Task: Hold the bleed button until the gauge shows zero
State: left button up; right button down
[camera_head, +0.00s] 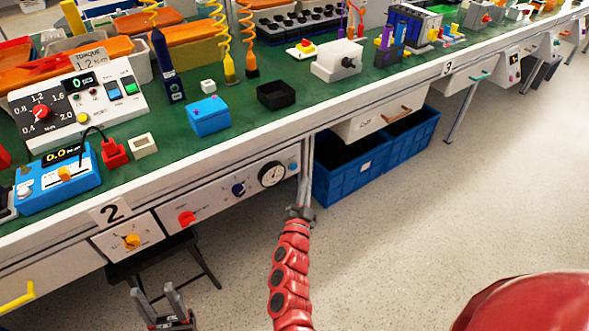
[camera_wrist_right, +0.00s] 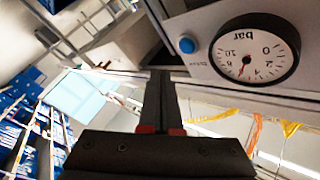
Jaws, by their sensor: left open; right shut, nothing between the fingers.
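The round bleed button is blue (camera_wrist_right: 186,45) and sits on the grey panel beside the gauge in the right wrist view. It is small in the head view (camera_head: 293,166), at the panel's right end. The white gauge (camera_wrist_right: 255,52) is marked bar and appears upside down in the wrist view; its red needle points away from the 0. The gauge also shows in the head view (camera_head: 272,174). My right gripper (camera_wrist_right: 161,74) is shut and empty, its tips apart from the button in the picture; it also shows in the head view (camera_head: 299,211). My left gripper (camera_head: 160,302) is open and empty.
The panel also carries a blue knob (camera_head: 238,189) and a red knob (camera_head: 187,218). The white bench edge (camera_head: 240,141) overhangs it. Blue crates (camera_head: 350,172) stand on the floor to the right. A dark stool (camera_head: 150,266) stands below the panel on the left.

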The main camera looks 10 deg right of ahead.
jog(key=shift+w+a, duration=0.25)
jog(key=shift+w, duration=0.5)
jog(key=shift+w+a, duration=0.25)
jog(key=shift+w, duration=0.45)
dwell(1.0)
jog(key=shift+w+a, duration=0.2)
jog(key=shift+w, duration=0.2)
jog(key=shift+w+a, duration=0.15)
jog(key=shift+w, duration=0.25)
dwell(2.6)
jog(key=shift+s, duration=0.15)
dwell(0.3)
jog(key=shift+s+d, duration=0.35)
jog(key=shift+s, duration=0.35)
jog(key=shift+s+d+p, duration=0.25)
jog(key=shift+s+d, duration=0.05)
jog(key=shift+s, duration=0.5)
jog(key=shift+s+d+p, duration=0.2)
jog(key=shift+s+d, duration=0.05)
jog(key=shift+s, duration=0.5)
jog(key=shift+s+d+p, duration=0.25)
jog(key=shift+s+d, duration=0.05)
jog(key=shift+s, duration=0.5)
